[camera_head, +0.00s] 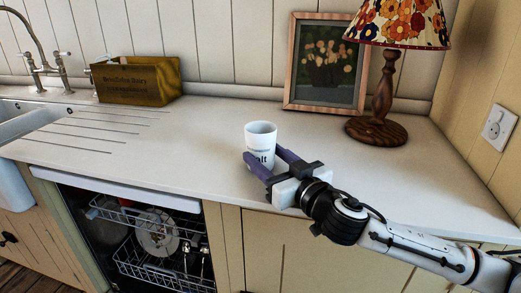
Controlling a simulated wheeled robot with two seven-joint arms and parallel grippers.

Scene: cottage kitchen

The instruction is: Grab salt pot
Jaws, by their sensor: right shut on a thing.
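The salt pot (260,136) is a white open-topped pot with dark lettering that ends in "alt". It stands upright at the worktop, near its front edge in the camera_head view. My right gripper (262,164) comes in from the lower right, with its two purple fingers on either side of the pot's lower part. The fingers are shut on the pot and hide part of its base, so I cannot tell whether it touches the worktop. My left gripper is not in view.
A wooden lamp (378,127) and a framed picture (326,66) stand behind, to the right. A wooden box (138,82) stands near the sink (22,118) at the left. An open dishwasher (160,238) lies below the worktop (200,140), whose middle is clear.

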